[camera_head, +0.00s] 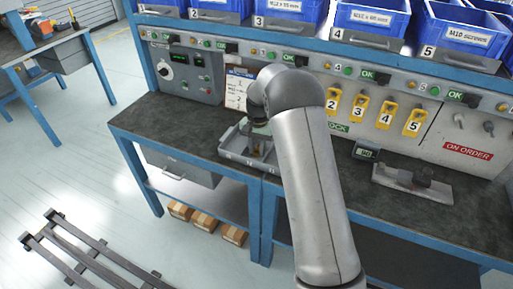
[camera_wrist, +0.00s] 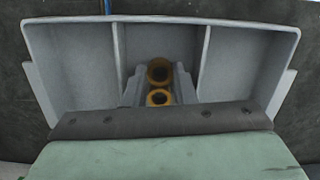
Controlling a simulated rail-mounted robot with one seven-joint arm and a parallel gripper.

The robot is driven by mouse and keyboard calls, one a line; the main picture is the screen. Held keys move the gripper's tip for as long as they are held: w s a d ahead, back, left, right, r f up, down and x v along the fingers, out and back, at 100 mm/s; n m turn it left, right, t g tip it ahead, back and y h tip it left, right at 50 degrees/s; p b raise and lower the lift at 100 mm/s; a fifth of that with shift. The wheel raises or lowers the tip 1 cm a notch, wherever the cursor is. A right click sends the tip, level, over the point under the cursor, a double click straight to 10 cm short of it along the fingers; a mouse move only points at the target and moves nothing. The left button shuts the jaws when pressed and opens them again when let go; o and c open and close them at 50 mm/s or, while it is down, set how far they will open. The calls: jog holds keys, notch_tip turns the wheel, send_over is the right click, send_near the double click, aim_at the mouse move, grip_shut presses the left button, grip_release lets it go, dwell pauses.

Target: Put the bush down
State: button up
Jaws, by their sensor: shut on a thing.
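The bush shows as brass-coloured rings (camera_wrist: 158,98) in the wrist view, between the grey fingers of my gripper (camera_wrist: 160,84). A second, similar ring (camera_wrist: 159,70) lies just beyond it; I cannot tell whether both belong to one bush. My gripper is shut on the bush over the middle of a grey tray (camera_wrist: 68,60) with divider walls. The tray also stands on the dark bench in the head view (camera_head: 230,148). There my arm hides part of it, and the bush is too small to make out. I cannot tell whether the bush touches the tray floor.
Blue bins (camera_head: 372,18) line the shelf above a panel of switches and OK displays. Yellow numbered tags (camera_head: 358,106) hang behind my arm. A grey fixture plate (camera_head: 415,184) lies to the right on the bench. The worktop left of the tray (camera_head: 160,122) is clear.

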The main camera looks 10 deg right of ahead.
jog(key=o, duration=1)
jog(key=shift+f, duration=0.15)
notch_tip(320, 180, up, 12)
jog(key=w, duration=0.1)
jog(key=s+r+n, duration=0.1)
jog(key=s+r, duration=0.2)
jog(key=s, duration=0.6)
jog(key=s+r+n, duration=0.2)
jog(key=s+r, duration=0.1)
jog(key=s, duration=0.5)
jog(key=s+f+n, duration=0.1)
jog(key=s+f, duration=0.1)
jog(key=s, duration=0.8)
jog(key=s+f+n+t, duration=0.1)
jog(key=s+f+n, duration=0.1)
jog(key=s, duration=0.9)
jog(key=shift+s+f+h, duration=0.2)
jog(key=shift+f+h, duration=0.1)
jog(key=shift+f, duration=0.2)
